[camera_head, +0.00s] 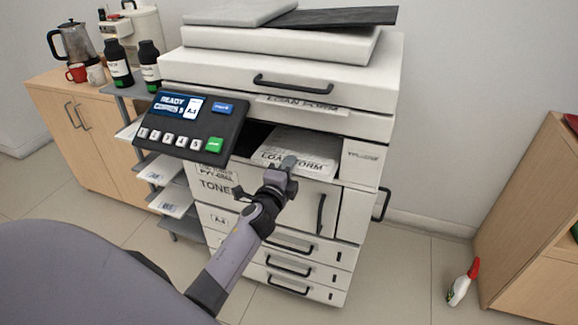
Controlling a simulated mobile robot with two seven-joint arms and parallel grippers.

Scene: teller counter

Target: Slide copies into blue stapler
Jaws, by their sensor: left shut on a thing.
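The copies (305,142), a white stack of sheets with "LOAN FORM" printed on the front, lie in the output slot of the big white copier. My left gripper (286,168) reaches up to the front edge of the stack and is shut on it. The gripper hides part of that edge. The back of the stack is in the slot's shadow. No blue stapler shows in this view. My right gripper is not in view.
The copier's control panel (190,125) juts out left of the slot. Drawer and door handles stick out below. A shelf (170,203) with papers and a wooden cabinet (90,120) stand at left.

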